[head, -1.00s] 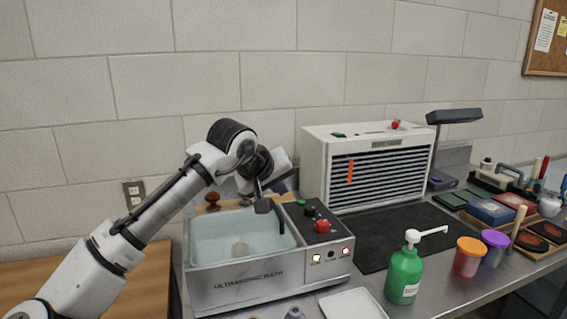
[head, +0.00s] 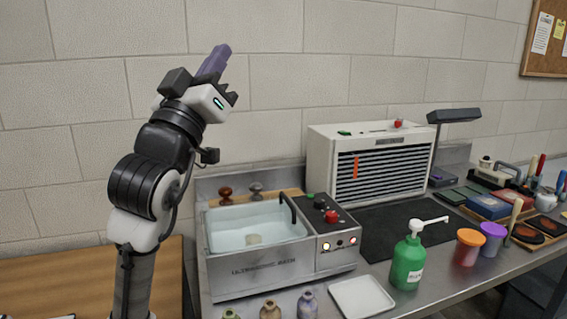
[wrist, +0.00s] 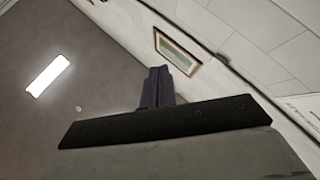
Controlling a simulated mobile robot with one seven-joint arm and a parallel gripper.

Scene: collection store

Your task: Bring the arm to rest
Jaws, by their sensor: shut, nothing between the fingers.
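My arm stands raised at the left of the head view, left of the ultrasonic bath (head: 262,272). My gripper (head: 222,50) points upward in front of the block wall, well above the bench. Its purple-grey fingers are together and nothing shows between them. In the wrist view the fingers of my gripper (wrist: 157,72) are also together and empty, with the ceiling and the upper wall behind them.
The bath holds water with a small pale object in it. A white louvred unit (head: 372,165), a green pump bottle (head: 407,262), a white tray (head: 361,298), lidded cups and several small bottles stand on the bench. The space around my raised gripper looks clear.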

